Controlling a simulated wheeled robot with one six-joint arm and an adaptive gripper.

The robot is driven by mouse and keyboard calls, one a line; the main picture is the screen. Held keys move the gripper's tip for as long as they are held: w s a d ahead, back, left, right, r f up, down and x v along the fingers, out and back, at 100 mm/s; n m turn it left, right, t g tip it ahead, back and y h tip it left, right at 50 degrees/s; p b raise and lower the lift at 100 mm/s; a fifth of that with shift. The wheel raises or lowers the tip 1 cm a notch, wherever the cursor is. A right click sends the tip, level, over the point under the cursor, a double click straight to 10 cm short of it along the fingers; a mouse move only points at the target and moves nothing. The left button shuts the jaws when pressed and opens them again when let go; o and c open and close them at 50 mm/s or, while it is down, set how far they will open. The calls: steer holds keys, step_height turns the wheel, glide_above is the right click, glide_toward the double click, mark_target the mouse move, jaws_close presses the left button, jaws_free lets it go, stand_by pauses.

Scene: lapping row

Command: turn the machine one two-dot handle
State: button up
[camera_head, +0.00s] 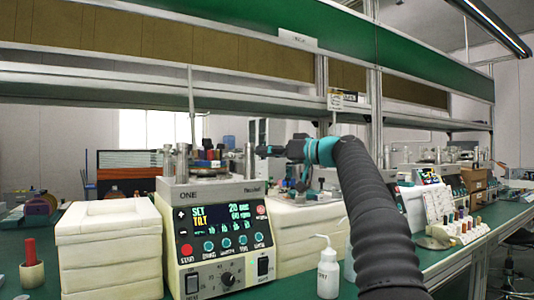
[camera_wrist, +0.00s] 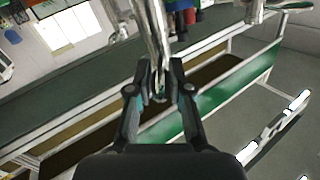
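Machine one (camera_head: 222,235), a pale box marked ONE with a lit screen, buttons and a dial, stands on the green bench left of centre in the head view. Upright metal posts rise from its top, among them one at the right edge (camera_head: 249,160). No two-dot mark is readable, so I cannot tell which part is the two-dot handle. My gripper (camera_head: 262,148) is just right of that post. In the wrist view my gripper (camera_wrist: 160,75) has its fingertips close together, with a shiny metal rod (camera_wrist: 153,30) between or just beyond them. Contact is not clear.
Cream block stacks (camera_head: 108,245) stand left of the machine and others behind its right side. A white squeeze bottle (camera_head: 328,272) stands in front of my arm. A red-topped peg (camera_head: 31,262) is at far left. A shelf (camera_head: 230,90) runs above the bench.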

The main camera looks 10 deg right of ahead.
steer(key=shift+o, duration=1.2)
steer(key=shift+s, duration=0.1)
steer(key=v, duration=1.2)
steer(key=shift+a, duration=0.1)
